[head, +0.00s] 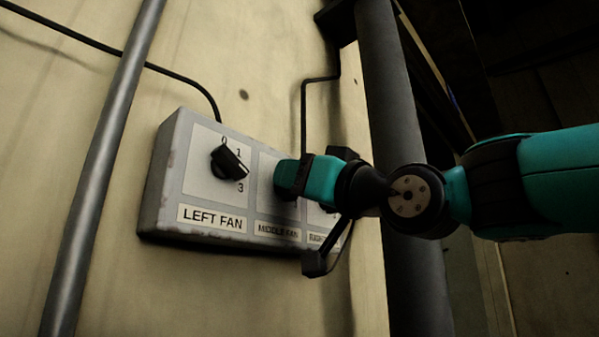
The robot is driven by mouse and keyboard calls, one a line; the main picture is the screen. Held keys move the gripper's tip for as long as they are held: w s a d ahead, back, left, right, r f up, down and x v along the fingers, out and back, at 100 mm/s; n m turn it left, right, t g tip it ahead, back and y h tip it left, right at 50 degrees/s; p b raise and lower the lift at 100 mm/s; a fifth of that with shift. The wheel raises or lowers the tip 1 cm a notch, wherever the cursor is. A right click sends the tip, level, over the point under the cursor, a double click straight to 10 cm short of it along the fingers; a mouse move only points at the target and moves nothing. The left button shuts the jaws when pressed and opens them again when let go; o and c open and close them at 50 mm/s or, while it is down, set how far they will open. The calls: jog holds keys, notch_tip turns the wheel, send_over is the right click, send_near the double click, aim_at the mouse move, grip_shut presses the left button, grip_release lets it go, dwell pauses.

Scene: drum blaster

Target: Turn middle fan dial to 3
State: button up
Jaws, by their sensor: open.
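A grey control box (175,190) is fixed to the wall, with panels labelled left fan, middle fan and right fan. The middle fan panel (268,212) is partly covered by my gripper (287,177), and its dial and numbers are hidden behind it. My gripper is open, with its teal and black end right in front of that panel. I cannot tell whether it touches the dial. The black left fan dial (229,163) shows clearly, with the marks 0, 1 and 3 around it. The right fan panel (322,222) is mostly hidden by my arm.
A grey metal pipe (103,165) runs up the wall left of the box. A thick dark pipe (398,110) stands to the right, behind my arm. Black cables (190,82) run to the top of the box. The wall above the box is mostly clear.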

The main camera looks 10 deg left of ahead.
grip_shut()
jog(key=shift+f+m+h, duration=0.1)
jog(key=shift+m+h, duration=0.2)
jog(key=shift+m, duration=0.1)
jog(key=shift+w+d+f+m+t+h+b, duration=0.25)
jog(key=shift+m+h, duration=1.2)
jog(key=shift+m, duration=3)
jog(key=shift+s+a+m+h+b, duration=0.25)
jog(key=shift+m+h, duration=1.25)
jog(key=shift+m, duration=3)
jog(key=shift+w+d+f+m+t+h+b, duration=0.2)
jog(key=shift+m+h, duration=1.25)
jog(key=shift+m, duration=3)
jog(key=shift+r, duration=0.1)
